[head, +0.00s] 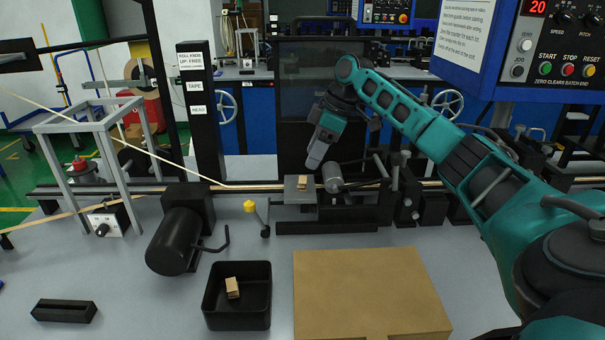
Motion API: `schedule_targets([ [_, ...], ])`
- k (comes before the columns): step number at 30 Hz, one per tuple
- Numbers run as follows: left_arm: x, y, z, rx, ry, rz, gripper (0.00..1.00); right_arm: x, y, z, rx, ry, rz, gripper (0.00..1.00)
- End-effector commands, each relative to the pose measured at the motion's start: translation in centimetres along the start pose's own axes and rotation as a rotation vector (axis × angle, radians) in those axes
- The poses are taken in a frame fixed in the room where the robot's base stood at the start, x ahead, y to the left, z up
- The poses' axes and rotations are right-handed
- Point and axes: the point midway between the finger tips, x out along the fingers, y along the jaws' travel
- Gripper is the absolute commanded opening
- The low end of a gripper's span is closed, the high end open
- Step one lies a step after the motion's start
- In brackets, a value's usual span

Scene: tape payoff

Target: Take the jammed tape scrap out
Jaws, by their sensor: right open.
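A small tan piece (302,182), which looks like the tape scrap, sits on a grey plate (292,195) of the tape machine, beside a grey roller (332,177). My right gripper (313,166) points down just above and slightly right of the tan piece. It is open, with nothing visible in it; the gap between its fingers is hard to see from here. The tape line (245,187) runs in to the plate from the left. My left gripper is not in view.
A black bin (262,304) with a similar tan piece (232,288) in it stands in front. A brown board (368,296) lies right of it. A black motor (176,240) and a yellow-knobbed lever (250,206) stand left of the plate. A control panel (548,60) hangs upper right.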

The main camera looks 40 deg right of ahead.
Motion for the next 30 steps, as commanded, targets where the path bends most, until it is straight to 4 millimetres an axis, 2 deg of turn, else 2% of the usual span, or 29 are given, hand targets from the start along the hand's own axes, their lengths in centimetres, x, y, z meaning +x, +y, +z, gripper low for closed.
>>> schedule_targets([
  [5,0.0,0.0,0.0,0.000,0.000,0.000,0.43,0.3,0.0,0.1,0.000,0.001,-0.002,0.58],
  [21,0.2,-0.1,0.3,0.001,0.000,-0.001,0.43,6.9,-0.1,0.5,0.001,0.001,-0.003,0.58],
  [30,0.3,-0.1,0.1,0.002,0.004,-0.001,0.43,7.3,-0.1,0.5,0.001,0.001,-0.001,0.58],
])
